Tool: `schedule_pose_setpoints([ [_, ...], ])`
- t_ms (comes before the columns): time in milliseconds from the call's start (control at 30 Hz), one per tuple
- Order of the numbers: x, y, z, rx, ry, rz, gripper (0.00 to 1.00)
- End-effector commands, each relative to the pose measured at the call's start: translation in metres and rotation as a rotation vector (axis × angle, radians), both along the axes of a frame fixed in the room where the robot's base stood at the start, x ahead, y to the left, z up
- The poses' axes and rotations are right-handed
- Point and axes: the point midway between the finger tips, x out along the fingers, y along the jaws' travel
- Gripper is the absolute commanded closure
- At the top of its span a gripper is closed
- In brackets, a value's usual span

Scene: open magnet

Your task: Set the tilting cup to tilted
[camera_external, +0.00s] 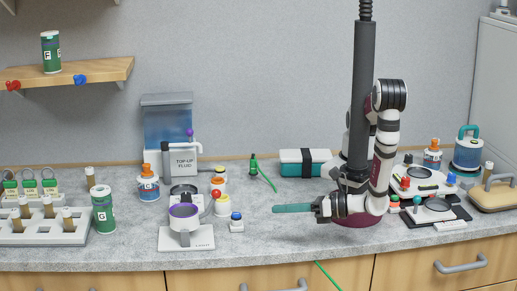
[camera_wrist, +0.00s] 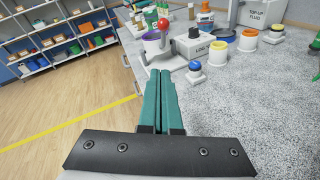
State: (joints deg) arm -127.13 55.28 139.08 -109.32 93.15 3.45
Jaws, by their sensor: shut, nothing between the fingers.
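The tilting cup (camera_external: 184,217) is a light grey cup with a purple inside, held on a white stand (camera_external: 188,243) left of centre on the counter. It looks upright. A red ball knob (camera_external: 216,194) sits at its upper right on a lever. The cup (camera_wrist: 153,45) and its red knob (camera_wrist: 163,23) also show in the wrist view, ahead of the fingers. My gripper (camera_external: 275,209) points left with its long teal fingers and is well to the right of the cup, touching nothing. In the wrist view the fingers (camera_wrist: 160,72) are together with nothing between them.
A blue-topped button (camera_external: 236,218) stands between the cup and my gripper. A green bottle (camera_external: 103,209) and a vial rack (camera_external: 42,228) are to the left.

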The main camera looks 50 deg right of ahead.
Motion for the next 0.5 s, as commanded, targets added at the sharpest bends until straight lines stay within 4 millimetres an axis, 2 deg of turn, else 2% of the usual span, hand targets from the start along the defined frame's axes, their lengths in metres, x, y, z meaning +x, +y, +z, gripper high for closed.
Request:
schedule_pose_setpoints([
  [167,0.001,0.0,0.0,0.0,0.0,-0.003,1.0],
  [267,0.009,0.003,-0.001,0.0,-0.001,-0.008,1.0],
  [500,0.054,0.023,-0.009,0.001,0.0,-0.014,1.0],
])
